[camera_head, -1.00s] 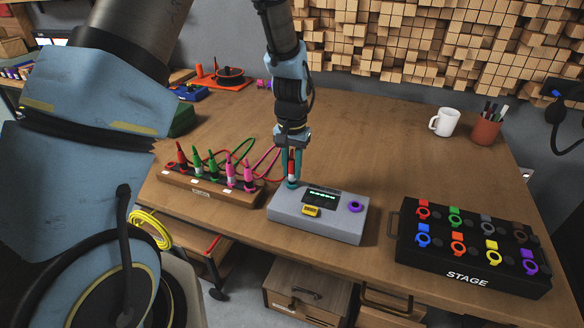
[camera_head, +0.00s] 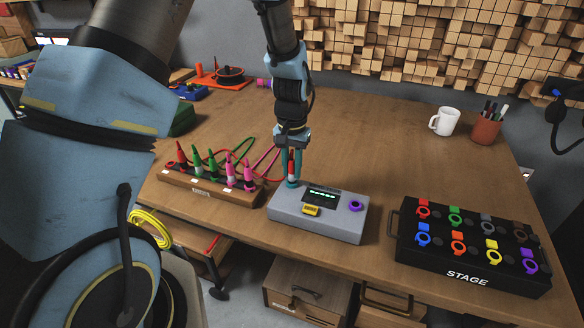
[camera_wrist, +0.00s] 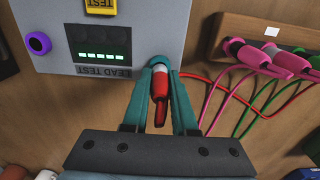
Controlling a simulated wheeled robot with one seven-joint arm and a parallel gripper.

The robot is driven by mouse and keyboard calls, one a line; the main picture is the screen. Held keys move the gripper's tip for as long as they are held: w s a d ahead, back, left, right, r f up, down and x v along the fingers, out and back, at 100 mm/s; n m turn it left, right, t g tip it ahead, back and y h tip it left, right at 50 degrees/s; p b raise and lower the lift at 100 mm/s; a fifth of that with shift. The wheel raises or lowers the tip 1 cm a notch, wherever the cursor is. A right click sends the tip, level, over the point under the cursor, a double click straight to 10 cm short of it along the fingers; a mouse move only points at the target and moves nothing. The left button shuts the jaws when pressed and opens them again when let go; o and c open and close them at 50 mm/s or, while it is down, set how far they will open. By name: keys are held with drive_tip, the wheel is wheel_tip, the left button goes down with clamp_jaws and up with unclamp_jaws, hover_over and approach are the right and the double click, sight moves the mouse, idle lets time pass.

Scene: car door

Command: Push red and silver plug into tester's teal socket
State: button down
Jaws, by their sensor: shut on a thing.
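The grey tester (camera_head: 318,219) sits near the table's front edge, with a dark screen (camera_head: 322,195) showing a row of green bars. In the wrist view the tester (camera_wrist: 140,40) is marked LEAD TEST. My gripper (camera_head: 291,182) stands over the tester's left end, its teal fingers shut on the red and silver plug. The plug (camera_wrist: 161,92) lies between the fingers in the wrist view, its silver end against the tester's face and a red lead running from it. A teal ring (camera_head: 291,184) shows at the plug's foot. How deep the plug sits is hidden.
A wooden rack (camera_head: 208,188) with several pink, green and red plugs stands close on the left. The black STAGE case (camera_head: 470,252) is on the right. A white mug (camera_head: 445,121) and pen pot (camera_head: 485,129) stand behind it. The table's middle is clear.

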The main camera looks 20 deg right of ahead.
drive_tip(key=shift+f, duration=0.45)
drive_tip(key=c, duration=0.6)
unclamp_jaws()
wheel_tip(320, 180, up, 11)
drive_tip(key=b, duration=0.2)
drive_tip(key=shift+f+b, duration=0.15)
drive_tip(key=shift+b, duration=0.15)
drive_tip(key=s+a+n, duration=0.1)
drive_tip(key=a+n, duration=0.1)
drive_tip(key=a, duration=0.8)
drive_tip(key=s+a+r+n+t, duration=0.1)
drive_tip(key=a+n, duration=0.2)
drive_tip(key=a, duration=0.7)
drive_tip(key=s+a+n, duration=0.2)
drive_tip(key=a, duration=0.8)
drive_tip(key=shift+a+r+t, duration=0.1)
drive_tip(key=shift+r+t, duration=0.15)
drive_tip(key=shift+t, duration=0.05)
